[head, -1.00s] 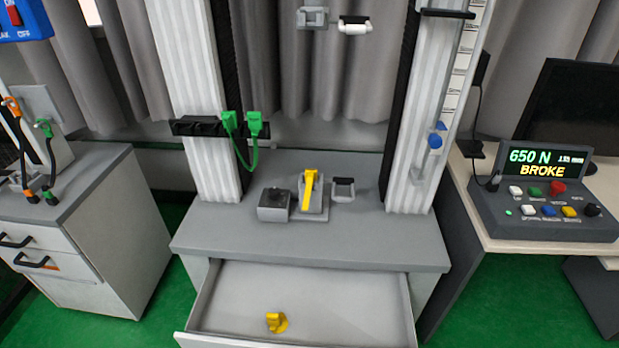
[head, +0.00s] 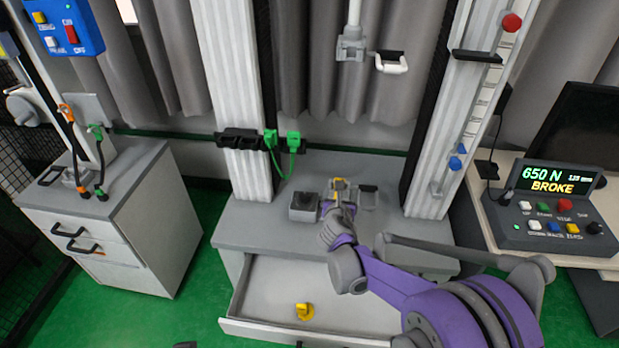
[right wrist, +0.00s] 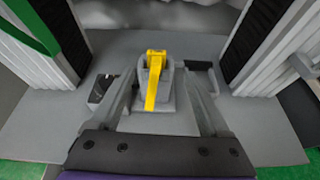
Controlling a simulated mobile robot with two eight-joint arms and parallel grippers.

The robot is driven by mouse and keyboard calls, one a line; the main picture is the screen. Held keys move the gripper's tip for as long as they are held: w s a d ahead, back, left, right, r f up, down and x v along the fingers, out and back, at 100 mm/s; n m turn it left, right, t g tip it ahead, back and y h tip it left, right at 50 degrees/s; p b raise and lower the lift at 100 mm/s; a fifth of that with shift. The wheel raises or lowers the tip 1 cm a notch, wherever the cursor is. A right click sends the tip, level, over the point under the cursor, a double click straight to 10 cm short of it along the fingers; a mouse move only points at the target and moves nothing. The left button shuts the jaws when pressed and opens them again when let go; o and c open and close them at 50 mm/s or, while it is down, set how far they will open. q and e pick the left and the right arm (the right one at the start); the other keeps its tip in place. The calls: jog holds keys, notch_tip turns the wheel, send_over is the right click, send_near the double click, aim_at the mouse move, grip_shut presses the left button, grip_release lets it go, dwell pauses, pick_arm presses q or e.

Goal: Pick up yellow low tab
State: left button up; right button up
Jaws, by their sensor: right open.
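A yellow tab (right wrist: 153,82) stands in a grey holder (right wrist: 167,103) on the tower's grey base. It slopes down toward me in the right wrist view. In the head view its top (head: 339,185) shows just beyond my right gripper (head: 338,206). My right gripper is open, and in its wrist view the fingers (right wrist: 160,88) lie on either side of the tab and holder. I cannot tell whether they touch. A second yellow piece (head: 303,311) lies in the open drawer. My left gripper is not in view.
A dark-topped block (head: 304,206) stands left of the holder and a small black-topped bracket (head: 368,196) right of it. White columns flank the base. The open drawer (head: 262,290) juts out below. A control box (head: 545,235) reading "BROKE" sits at right.

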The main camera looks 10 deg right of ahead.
jog(key=shift+n, duration=0.3)
jog(key=shift+a+x, duration=0.2)
jog(key=shift+x, duration=5.35)
jog(key=shift+r, duration=0.15)
grip_shut()
